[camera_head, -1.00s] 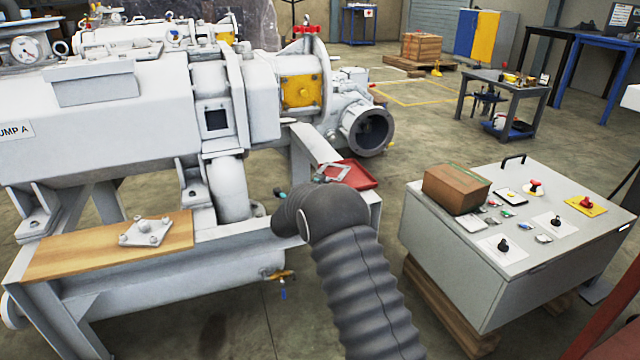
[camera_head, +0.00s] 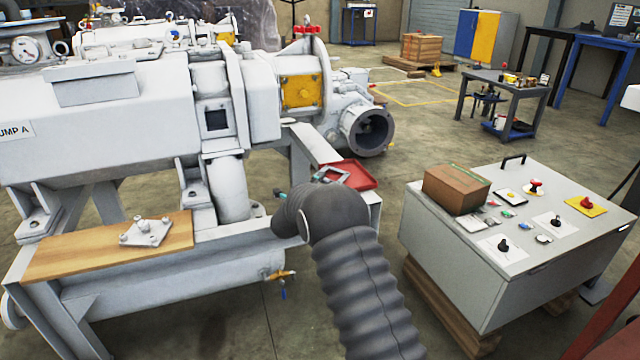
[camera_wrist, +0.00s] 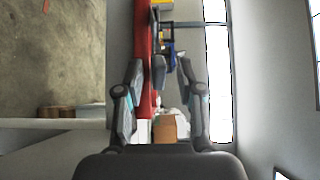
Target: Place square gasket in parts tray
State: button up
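The red parts tray (camera_head: 362,179) sits on the far end of the grey pump frame in the head view. The square gasket (camera_head: 345,176), a pale grey frame, shows at the tray's left part and looks about level. Whether it rests on the tray floor is too small to tell. My gripper is mostly hidden behind my arm in the head view, close to the gasket's left side. In the wrist view my gripper (camera_wrist: 161,75) has its two fingers apart, with no part clearly held between them. I cannot make out the gasket there.
A wooden board (camera_head: 95,248) with a bolted metal plate (camera_head: 146,232) lies on the frame at left. The pump (camera_head: 120,140) rises behind it. A control cabinet (camera_head: 470,270) with a cardboard box (camera_head: 456,189) stands at right, with a floor gap before it.

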jog(key=v, duration=1.2)
jog(key=shift+r, duration=0.2)
jog(key=s+d+r+m+g+h, duration=0.2)
jog(key=s+d+r+m+g, duration=0.3)
jog(key=s+d+m, duration=0.4)
jog(key=s+d+r+m+g+h, duration=0.1)
jog(key=s+d+r+m+g, duration=0.4)
jog(key=d+m, duration=0.5)
jog(key=s+d+r+m+g+y, duration=0.1)
jog(key=s+d+r+m+y, duration=0.1)
jog(key=s+m, duration=0.4)
jog(key=s+d+r+m+g+y, duration=0.1)
jog(key=s+d+m, duration=0.1)
jog(key=s+m, duration=0.45)
jog(key=s+a+m+y, duration=0.3)
jog(key=s+m+y, duration=0.1)
jog(key=s+m, duration=0.4)
jog(key=s+a+m+t+y, duration=0.1)
jog(key=s+a+m+y, duration=0.2)
jog(key=s+m, duration=0.6)
jog(key=s+y, duration=0.1)
jog(key=s, duration=0.3)
jog(key=shift+t, duration=0.3)
jog(key=shift+s, duration=0.1)
notch_tip(320, 180, up, 4)
jog(key=p, duration=0.4)
jog(key=shift+r+p, duration=0.1)
jog(key=shift+p, duration=0.2)
